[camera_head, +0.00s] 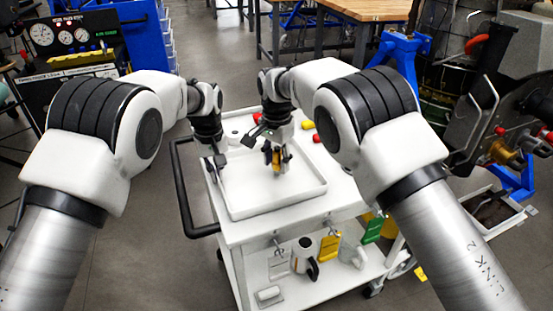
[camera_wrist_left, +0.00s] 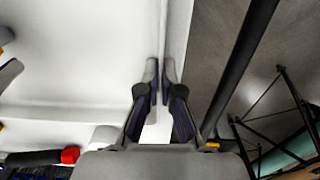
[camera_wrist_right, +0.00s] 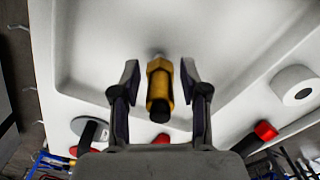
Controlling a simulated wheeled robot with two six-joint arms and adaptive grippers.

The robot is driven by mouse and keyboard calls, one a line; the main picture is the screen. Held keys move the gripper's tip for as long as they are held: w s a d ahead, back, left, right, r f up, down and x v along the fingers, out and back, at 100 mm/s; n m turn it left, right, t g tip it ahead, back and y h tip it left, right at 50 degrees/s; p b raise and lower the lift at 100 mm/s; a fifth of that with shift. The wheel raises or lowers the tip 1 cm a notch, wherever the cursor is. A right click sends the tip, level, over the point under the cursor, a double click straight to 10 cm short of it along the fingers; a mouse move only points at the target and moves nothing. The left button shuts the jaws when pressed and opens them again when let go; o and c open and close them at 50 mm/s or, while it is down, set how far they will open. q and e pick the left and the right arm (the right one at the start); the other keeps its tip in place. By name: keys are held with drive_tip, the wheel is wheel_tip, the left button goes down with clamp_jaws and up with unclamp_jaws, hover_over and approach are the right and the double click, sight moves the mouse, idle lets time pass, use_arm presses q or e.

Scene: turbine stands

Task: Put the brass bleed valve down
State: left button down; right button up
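The brass bleed valve (camera_wrist_right: 160,85) is a gold hex body with a silver tip and a black end. In the head view it (camera_head: 277,159) shows over the right-middle part of the white tray (camera_head: 252,207). My right gripper (camera_wrist_right: 160,78) is around it, with a visible gap between each finger and the brass. I cannot tell whether the valve's far end touches the tray floor. My left gripper (camera_wrist_left: 160,75) is empty, its fingertips nearly together, over the tray's left edge.
The tray stands on a white cart with a black handle (camera_head: 183,190) at left. A white ring (camera_wrist_right: 296,86) and red-ended tools (camera_wrist_right: 265,132) lie on the cart top beyond the tray. The tray's front half is clear. Mugs and tags are on and above the lower shelf.

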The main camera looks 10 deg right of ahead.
wheel_tip(320, 180, up, 12)
drive_tip(key=shift+r, duration=0.15)
use_arm(q)
drive_tip(key=c, duration=1.2)
unclamp_jaws()
drive_tip(key=shift+c, duration=0.2)
